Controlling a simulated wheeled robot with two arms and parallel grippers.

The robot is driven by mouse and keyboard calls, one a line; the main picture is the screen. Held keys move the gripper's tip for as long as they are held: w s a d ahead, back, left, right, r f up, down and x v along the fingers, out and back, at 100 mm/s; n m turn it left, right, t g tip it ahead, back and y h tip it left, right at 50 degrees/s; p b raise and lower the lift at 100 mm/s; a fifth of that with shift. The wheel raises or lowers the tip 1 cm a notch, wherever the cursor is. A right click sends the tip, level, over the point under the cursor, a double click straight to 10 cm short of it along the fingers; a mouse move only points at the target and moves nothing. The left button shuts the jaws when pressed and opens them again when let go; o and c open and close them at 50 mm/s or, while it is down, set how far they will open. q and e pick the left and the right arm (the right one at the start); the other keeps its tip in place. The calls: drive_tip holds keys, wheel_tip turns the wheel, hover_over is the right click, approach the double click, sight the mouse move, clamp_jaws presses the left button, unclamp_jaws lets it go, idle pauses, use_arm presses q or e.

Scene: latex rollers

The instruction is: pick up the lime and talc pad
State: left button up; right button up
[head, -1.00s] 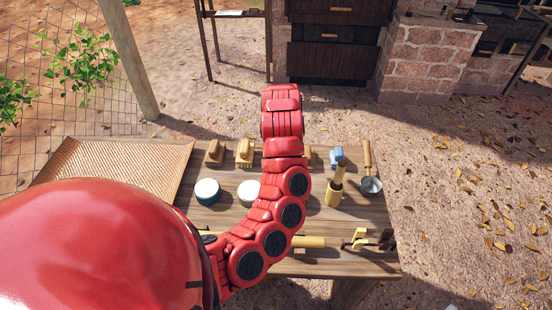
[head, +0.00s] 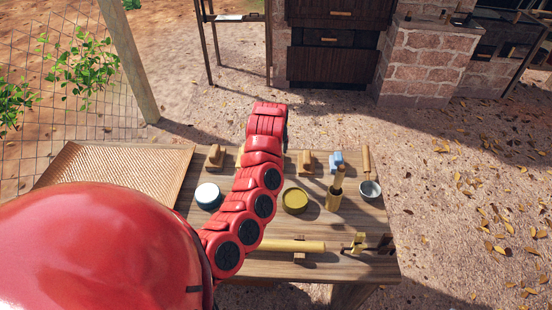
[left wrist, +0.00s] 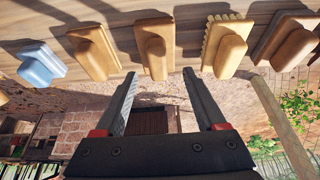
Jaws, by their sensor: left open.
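A row of wooden-handled pads and brushes lies along the table's far side. In the head view I see a left wooden pad (head: 215,156), a right one (head: 305,162) and a blue piece (head: 337,160); my left arm covers the middle. The left wrist view shows the blue piece (left wrist: 41,64), plain wooden pads (left wrist: 94,50) (left wrist: 155,45) (left wrist: 288,40) and a bristled brush (left wrist: 222,45). I cannot tell which is the lime and talc pad. My left gripper (left wrist: 160,76) is open and empty, its fingers pointing toward the middle pad. My right gripper is not in view.
On the wooden table (head: 345,225) stand a white-topped dark tub (head: 208,195), a yellow tub (head: 295,201), a holder with a brush (head: 334,198) and a metal ladle (head: 369,185). A yellow roller (head: 290,246) lies in front.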

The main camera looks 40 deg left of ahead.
use_arm(q)
drive_tip(key=shift+w+f, duration=0.1)
drive_tip(key=shift+f, duration=0.25)
drive_tip(key=shift+w+a+f+p, duration=0.2)
drive_tip(key=shift+w+f+p, duration=0.1)
drive_tip(key=shift+p, duration=0.1)
drive_tip(key=x, duration=0.3)
drive_tip(key=shift+w+r+p, duration=0.1)
drive_tip(key=shift+w+p, duration=0.05)
drive_tip(key=shift+p, duration=0.2)
drive_tip(key=shift+w+f, duration=0.15)
drive_tip(key=shift+f, duration=0.5)
clamp_jaws()
